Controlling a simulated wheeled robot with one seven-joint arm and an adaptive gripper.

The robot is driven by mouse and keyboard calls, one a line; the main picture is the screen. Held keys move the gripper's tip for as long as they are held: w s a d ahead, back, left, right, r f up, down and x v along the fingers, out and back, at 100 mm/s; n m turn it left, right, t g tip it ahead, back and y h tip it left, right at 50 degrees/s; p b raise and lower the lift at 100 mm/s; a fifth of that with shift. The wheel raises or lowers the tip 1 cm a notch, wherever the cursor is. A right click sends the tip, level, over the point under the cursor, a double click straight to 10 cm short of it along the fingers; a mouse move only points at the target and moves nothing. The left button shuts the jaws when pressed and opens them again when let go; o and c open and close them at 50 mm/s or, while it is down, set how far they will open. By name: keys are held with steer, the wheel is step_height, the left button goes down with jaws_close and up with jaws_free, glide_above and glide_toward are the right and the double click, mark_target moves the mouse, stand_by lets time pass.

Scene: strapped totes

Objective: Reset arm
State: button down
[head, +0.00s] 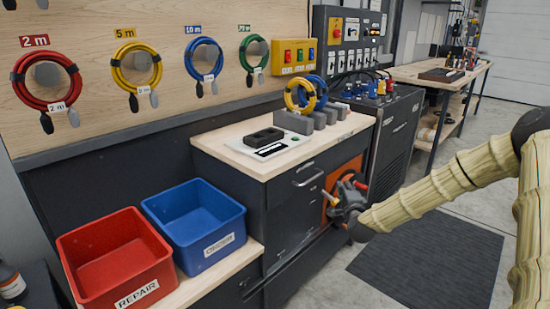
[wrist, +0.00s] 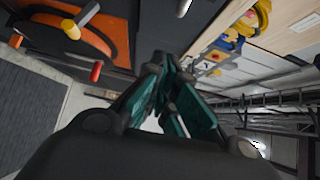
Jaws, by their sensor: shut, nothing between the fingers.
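My gripper (head: 346,196) is in front of the orange panel on the dark cabinet, beside the right end of the bench. My arm reaches to it from the right edge of the head view. In the wrist view my gripper's fingers (wrist: 172,92) are close together and hold nothing. The orange panel (wrist: 92,28) with a yellow-ended knob and a red-ended knob (wrist: 96,71) shows at the upper left there. In the head view my gripper partly hides the orange panel (head: 328,212).
A red tote (head: 95,277) marked REPAIR and a blue tote (head: 205,241) stand on a low shelf at left. Coiled cables hang on the wall board. The bench (head: 230,150) carries a black tray and grey blocks. A dark mat (head: 440,262) lies on open floor.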

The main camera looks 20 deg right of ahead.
steer(key=s+a+f+n+g+y, duration=0.3)
steer(key=s+a+f+n, duration=0.25)
steer(key=a+f, duration=0.55)
steer(key=s+a+f+n+g+y, duration=0.4)
steer(key=s+a+f, duration=0.3)
steer(key=a+f, duration=0.5)
steer(key=s+a+f+n+g, duration=0.1)
steer(key=s+a+f+n, duration=0.15)
steer(key=s, duration=0.25)
steer(key=s+a+f+n+g, duration=0.2)
steer(key=s+a+f, duration=0.15)
steer(key=s, duration=0.25)
steer(key=s+a+f+n+g, duration=0.1)
steer(key=s+f+n+g, duration=0.15)
steer(key=s, duration=0.65)
steer(key=s+a+f+n+g, duration=0.2)
steer(key=s+n, duration=0.1)
steer(key=s, duration=0.6)
steer(key=s+a+f+n+g, duration=0.1)
steer(key=s+f+n+g, duration=0.15)
steer(key=s, duration=0.65)
step_height(320, 180, up, 15)
steer(key=p, duration=1.5)
steer(key=shift+a+h, duration=0.15)
steer(key=shift+h, duration=0.25)
